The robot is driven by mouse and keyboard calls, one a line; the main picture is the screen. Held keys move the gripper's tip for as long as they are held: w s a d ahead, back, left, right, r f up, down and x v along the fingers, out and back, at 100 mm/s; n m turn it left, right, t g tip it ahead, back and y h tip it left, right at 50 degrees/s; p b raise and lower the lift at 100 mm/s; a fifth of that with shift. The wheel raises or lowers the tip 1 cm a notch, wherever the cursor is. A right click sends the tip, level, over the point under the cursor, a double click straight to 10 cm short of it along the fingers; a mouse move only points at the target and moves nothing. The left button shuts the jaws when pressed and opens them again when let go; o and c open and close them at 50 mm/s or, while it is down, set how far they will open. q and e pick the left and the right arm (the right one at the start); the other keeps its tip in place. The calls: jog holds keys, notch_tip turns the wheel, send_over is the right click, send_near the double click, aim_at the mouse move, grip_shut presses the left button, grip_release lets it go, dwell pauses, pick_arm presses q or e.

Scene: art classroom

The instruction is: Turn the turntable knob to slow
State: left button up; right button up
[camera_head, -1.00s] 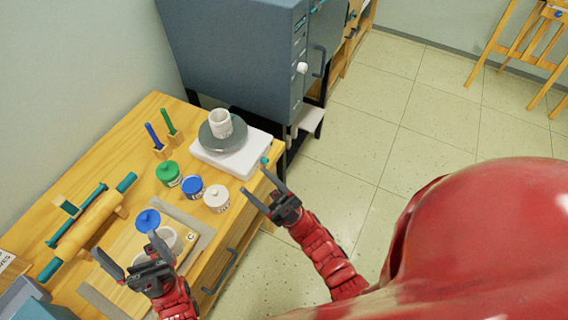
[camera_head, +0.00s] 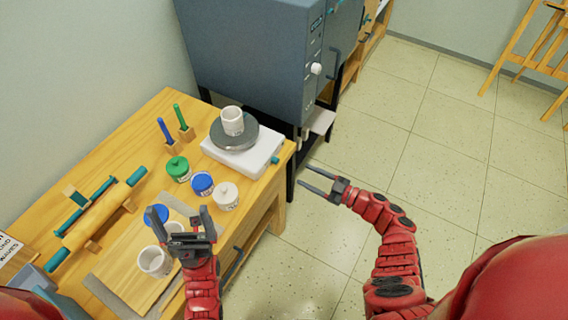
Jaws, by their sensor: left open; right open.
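The turntable (camera_head: 246,154) is a white base with a grey disc (camera_head: 234,134), at the back right corner of the wooden table. A white cup (camera_head: 232,121) stands on the disc. A small teal knob (camera_head: 275,160) sticks out of the base's right side; its setting is too small to read. My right gripper (camera_head: 314,180) is open and empty, past the table's right edge, right of the knob and apart from it. My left gripper (camera_head: 193,223) is open, above the table's front part near the white mugs; I cannot tell whether it touches anything.
A green jar (camera_head: 178,169), a blue jar (camera_head: 202,184) and a white jar (camera_head: 226,196) stand left of and in front of the turntable. A white mug (camera_head: 154,262) stands on a board. A grey kiln (camera_head: 262,60) stands behind the table.

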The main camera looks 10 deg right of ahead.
aim_at(278, 162)
jog(key=b+x, duration=0.2)
jog(key=x, duration=0.7)
jog(key=shift+w+a, duration=0.2)
jog(key=shift+a, duration=0.15)
grip_shut()
